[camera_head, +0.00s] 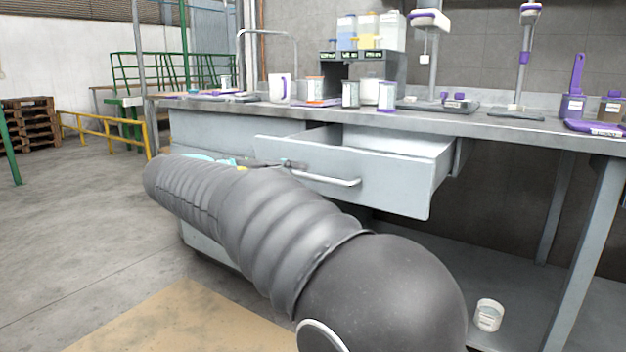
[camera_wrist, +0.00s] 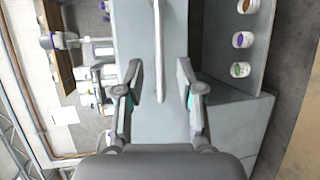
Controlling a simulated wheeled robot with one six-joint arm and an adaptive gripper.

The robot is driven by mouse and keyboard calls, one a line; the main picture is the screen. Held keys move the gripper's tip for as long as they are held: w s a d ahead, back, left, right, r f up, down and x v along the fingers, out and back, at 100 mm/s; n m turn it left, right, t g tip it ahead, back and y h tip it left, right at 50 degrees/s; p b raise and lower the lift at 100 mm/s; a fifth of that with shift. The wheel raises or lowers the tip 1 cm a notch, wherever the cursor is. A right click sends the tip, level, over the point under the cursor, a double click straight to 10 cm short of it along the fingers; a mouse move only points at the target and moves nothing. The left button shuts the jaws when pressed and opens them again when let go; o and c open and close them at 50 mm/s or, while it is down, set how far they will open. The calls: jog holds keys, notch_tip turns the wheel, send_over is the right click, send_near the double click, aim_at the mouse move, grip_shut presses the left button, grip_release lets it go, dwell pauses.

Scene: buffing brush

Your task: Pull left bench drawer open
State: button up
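The bench drawer (camera_head: 385,178) stands pulled out from under the worktop, its inside partly visible from above. Its pale bar handle (camera_head: 330,181) runs across the front. In the wrist view the drawer front (camera_wrist: 133,22) fills the middle, and the handle (camera_wrist: 159,45) runs lengthwise from the top edge to between the fingers. My gripper (camera_wrist: 158,80) is open, with a finger on each side of the handle and a visible gap to both. How far the fingertips are from the front is unclear. In the head view my gripper (camera_head: 293,164) is near the handle's left end, partly hidden by my arm.
The worktop (camera_head: 440,122) carries a mug, jars, a dispenser and stands. A white jar (camera_head: 488,315) sits on the lower shelf at right; several jars show on a shelf in the wrist view (camera_wrist: 242,40). A bench leg (camera_head: 590,240) stands at right.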

jog(key=shift+v, duration=2.75)
